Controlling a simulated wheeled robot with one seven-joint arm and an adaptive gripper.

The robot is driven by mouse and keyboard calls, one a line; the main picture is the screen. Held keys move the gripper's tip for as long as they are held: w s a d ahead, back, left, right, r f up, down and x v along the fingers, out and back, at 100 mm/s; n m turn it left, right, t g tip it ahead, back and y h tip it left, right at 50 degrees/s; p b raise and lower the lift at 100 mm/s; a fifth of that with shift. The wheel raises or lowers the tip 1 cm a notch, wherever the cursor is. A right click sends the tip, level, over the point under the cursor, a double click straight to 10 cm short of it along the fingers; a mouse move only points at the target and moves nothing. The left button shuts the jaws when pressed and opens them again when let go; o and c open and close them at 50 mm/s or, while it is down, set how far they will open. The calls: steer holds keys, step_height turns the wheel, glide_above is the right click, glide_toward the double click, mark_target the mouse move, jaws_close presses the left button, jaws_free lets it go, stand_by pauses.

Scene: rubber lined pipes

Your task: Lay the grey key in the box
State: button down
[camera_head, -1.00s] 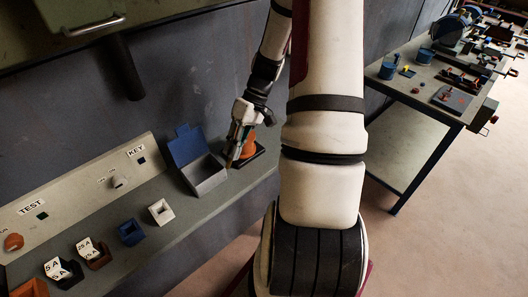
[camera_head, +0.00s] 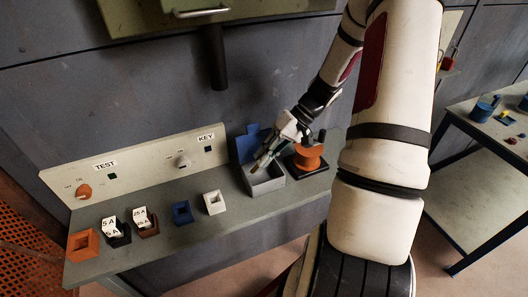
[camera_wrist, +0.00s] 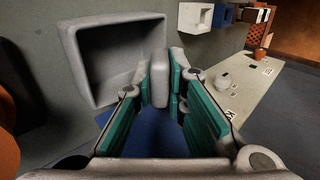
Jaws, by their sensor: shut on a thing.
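The open grey box (camera_head: 268,186) with its raised blue lid (camera_head: 247,143) stands on the grey bench. In the wrist view the box (camera_wrist: 75,50) is at the upper left, with its empty inside showing. My gripper (camera_head: 260,165) is over the box, its fingertips in front of the lid in the head view. In the wrist view my gripper (camera_wrist: 160,88) is shut on a small pale grey block, the grey key (camera_wrist: 159,80), between its teal-padded fingers. The key is too small to make out in the head view.
An orange spool (camera_head: 308,156) on a dark base stands just right of the box. A white block (camera_head: 214,203), a blue block (camera_head: 182,212) and fuse holders line the bench to the left. The TEST and KEY panel (camera_head: 140,178) runs behind them.

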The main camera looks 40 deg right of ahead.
steer(key=shift+f+b, duration=0.7)
steer(key=shift+f, duration=1.85)
steer(key=c, duration=1.5)
jaws_free()
steer(key=shift+c, duration=0.2)
steer(key=v, duration=1.2)
